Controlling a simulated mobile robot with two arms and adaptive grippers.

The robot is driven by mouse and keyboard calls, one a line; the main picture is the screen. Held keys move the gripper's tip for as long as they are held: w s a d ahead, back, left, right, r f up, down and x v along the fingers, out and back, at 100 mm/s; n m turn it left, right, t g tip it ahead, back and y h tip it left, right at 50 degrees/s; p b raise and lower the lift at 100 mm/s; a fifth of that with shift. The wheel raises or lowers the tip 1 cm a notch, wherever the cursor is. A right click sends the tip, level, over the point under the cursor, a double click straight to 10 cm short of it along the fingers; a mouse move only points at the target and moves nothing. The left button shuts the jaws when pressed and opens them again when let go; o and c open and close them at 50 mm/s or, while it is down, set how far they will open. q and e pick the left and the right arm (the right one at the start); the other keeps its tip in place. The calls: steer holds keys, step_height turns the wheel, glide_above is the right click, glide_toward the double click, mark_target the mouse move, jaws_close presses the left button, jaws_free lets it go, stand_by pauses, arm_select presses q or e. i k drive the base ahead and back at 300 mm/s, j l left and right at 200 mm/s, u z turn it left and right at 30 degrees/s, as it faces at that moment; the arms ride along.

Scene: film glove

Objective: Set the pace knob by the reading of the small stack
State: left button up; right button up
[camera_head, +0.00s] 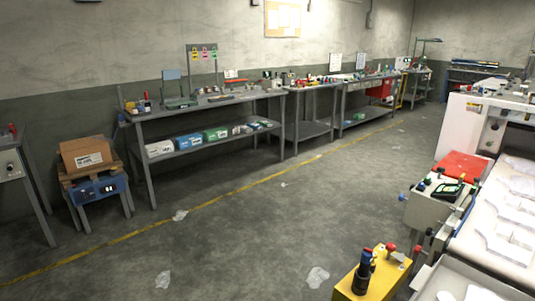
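Neither of my grippers is in view. At the left, a cardboard box (87,154) sits on a wooden pallet piece on top of a blue unit (101,189) with a small dark display; its reading is too small to make out. I cannot tell whether this is the small stack. A grey control box (10,168) with a small round dial stands at the left edge, partly cut off. A control panel (430,212) with green and red parts stands at the right by the machine. No knob is clearly identifiable as the pace knob.
A long workbench (205,105) with tools and boxes lines the back wall. A white machine (485,125) with a conveyor (500,220) fills the right. A yellow block (372,284) with bottles stands at the bottom. The grey floor between is open, with scraps of film (317,277).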

mark_target(402, 197)
steer(key=i+j+u, duration=0.75)
steer(key=i, duration=0.25)
steer(key=i+j+u, duration=0.2)
steer(key=i+u, duration=0.15)
steer(key=i, duration=0.2)
steer(key=i+z, duration=0.75)
steer(key=i+j+z, duration=0.35)
steer(key=i+l+z, duration=0.25)
steer(key=i+z, duration=0.6)
steer(key=z, duration=0.15)
steer(key=i+z, duration=0.65)
steer(key=i, duration=0.3)
steer(key=i+j+z, duration=0.15)
steer(key=i, duration=0.35)
steer(key=i+j+z, duration=0.15)
steer(key=i, duration=0.3)
